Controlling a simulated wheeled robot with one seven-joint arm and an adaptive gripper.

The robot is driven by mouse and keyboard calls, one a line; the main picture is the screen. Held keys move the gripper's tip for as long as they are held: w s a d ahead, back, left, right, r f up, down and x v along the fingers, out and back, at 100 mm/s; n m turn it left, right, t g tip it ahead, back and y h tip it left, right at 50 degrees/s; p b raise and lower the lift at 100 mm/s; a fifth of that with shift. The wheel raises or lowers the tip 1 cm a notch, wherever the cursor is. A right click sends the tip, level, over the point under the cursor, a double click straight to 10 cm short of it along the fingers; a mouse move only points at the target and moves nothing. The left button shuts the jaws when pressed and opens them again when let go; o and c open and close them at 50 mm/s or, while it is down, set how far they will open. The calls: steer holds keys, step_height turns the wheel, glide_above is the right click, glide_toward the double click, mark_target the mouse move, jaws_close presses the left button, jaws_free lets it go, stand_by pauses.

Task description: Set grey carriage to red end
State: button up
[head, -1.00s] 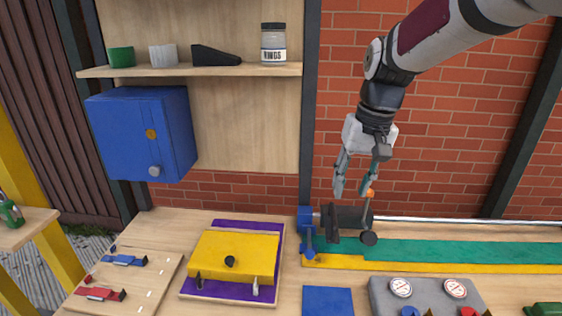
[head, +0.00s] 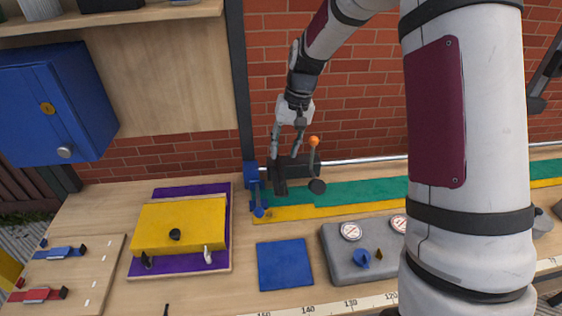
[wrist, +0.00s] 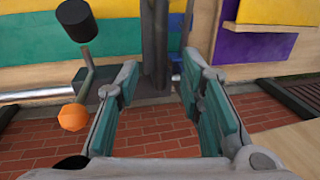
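The dark grey carriage (head: 303,167) sits on the pale rail beside the blue end block (head: 251,175). It has a dark upright plate (head: 280,179) and a lever with an orange knob (head: 314,141). My gripper (head: 286,151) points down over the carriage, left of the knob. In the wrist view my gripper (wrist: 158,75) is open, with the carriage's dark post (wrist: 155,42) between or just beyond its fingers; contact cannot be told. The orange knob (wrist: 73,117) is outside the left finger there. No red end shows; my arm hides part of the rail.
A green and yellow strip (head: 350,192) runs in front of the rail. Nearer stand a yellow box (head: 180,222) on a purple board, a blue square (head: 284,263) and a grey panel with dials (head: 345,262). A brick wall (head: 190,155) is close behind.

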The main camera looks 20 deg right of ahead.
mark_target(280, 167)
steer(key=shift+a+f, duration=0.2)
steer(key=shift+f, duration=0.7)
steer(key=shift+a+f, duration=0.2)
steer(key=shift+f, duration=0.65)
steer(key=shift+a+f, duration=0.2)
steer(key=shift+f, duration=0.7)
steer(key=shift+c, duration=0.6)
jaws_close()
